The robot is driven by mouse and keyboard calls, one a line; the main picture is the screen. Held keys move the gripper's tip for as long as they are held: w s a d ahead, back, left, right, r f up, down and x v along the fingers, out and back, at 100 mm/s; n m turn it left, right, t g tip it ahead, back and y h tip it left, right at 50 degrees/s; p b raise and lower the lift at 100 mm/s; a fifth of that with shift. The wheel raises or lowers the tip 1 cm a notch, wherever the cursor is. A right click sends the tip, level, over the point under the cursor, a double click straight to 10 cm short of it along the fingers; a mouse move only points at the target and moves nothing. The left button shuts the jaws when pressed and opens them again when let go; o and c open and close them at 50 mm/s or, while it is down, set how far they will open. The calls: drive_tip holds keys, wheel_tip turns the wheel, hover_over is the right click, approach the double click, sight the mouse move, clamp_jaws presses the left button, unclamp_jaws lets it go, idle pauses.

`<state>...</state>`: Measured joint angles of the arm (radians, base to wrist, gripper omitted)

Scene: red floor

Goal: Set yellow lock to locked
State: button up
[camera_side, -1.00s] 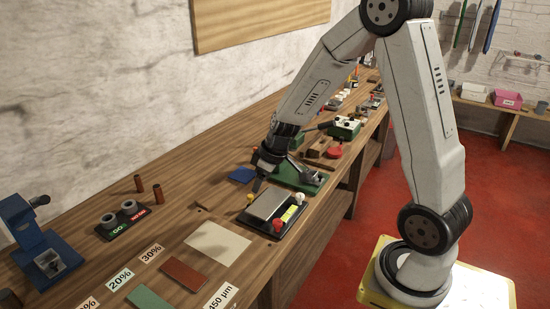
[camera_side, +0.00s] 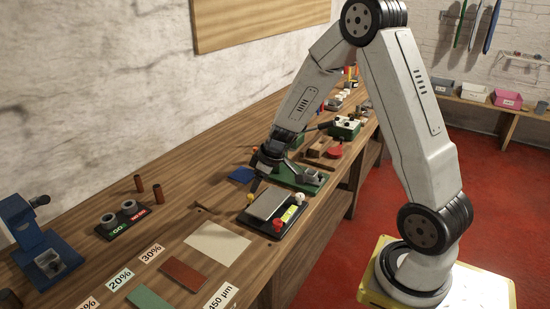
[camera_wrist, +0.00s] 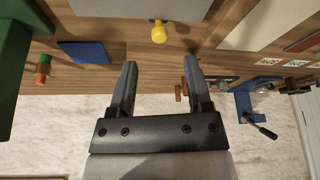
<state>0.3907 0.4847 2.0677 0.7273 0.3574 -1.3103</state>
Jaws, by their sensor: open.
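A small yellow round knob, which looks like the yellow lock (camera_side: 250,197), sits at the wall-side edge of a black base (camera_side: 259,226) with a grey plate (camera_side: 268,204) on it. In the wrist view the yellow knob (camera_wrist: 159,34) lies just beyond my fingertips, in line with the gap between them. Its dark mount shows behind it at the edge of the grey plate (camera_wrist: 140,6). My gripper (camera_wrist: 160,63) is open and empty, apart from the knob. In the side view my gripper (camera_side: 254,187) hangs above the bench near the knob. The lock's setting cannot be read.
A green base (camera_side: 312,183) stands close behind my gripper, and a blue square (camera_side: 241,175) lies on the wall side. A red knob (camera_side: 277,225) and a yellow-green block (camera_side: 289,214) sit on the black base. Bare bench lies between the base and the wall.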

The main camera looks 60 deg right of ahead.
sight(251, 196)
drive_tip(key=shift+x, duration=2.6)
clamp_jaws()
